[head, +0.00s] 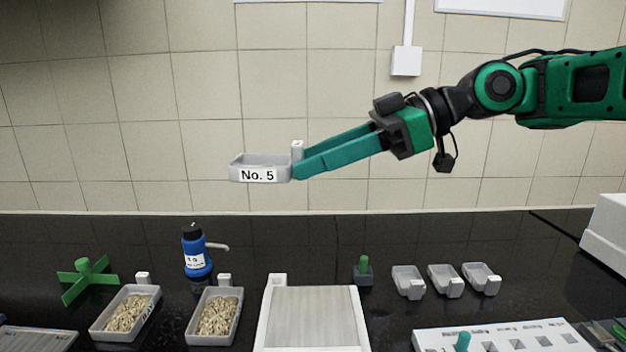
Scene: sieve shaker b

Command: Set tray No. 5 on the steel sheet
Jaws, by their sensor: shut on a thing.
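Tray No. 5 (258,175) is a small grey tray with a white "No. 5" label on its front, seen in the head view. My gripper (298,160) has long teal fingers shut on the tray's white upright tab at its right end. The tray hangs roughly level in the air, well above the counter. The steel sheet (314,318) appears to be the brushed grey plate in a white frame, on the counter at the bottom middle, below and to the right of the tray. The inside of the tray is mostly hidden by its wall.
Two grey trays of grain (98,331) stand left of the plate, with a blue bottle (196,252) and a green cross (84,278) behind. Right of it are a small green-topped block (363,272), several small scoops (408,283) and a white board (500,338). Dark counter lies bare behind.

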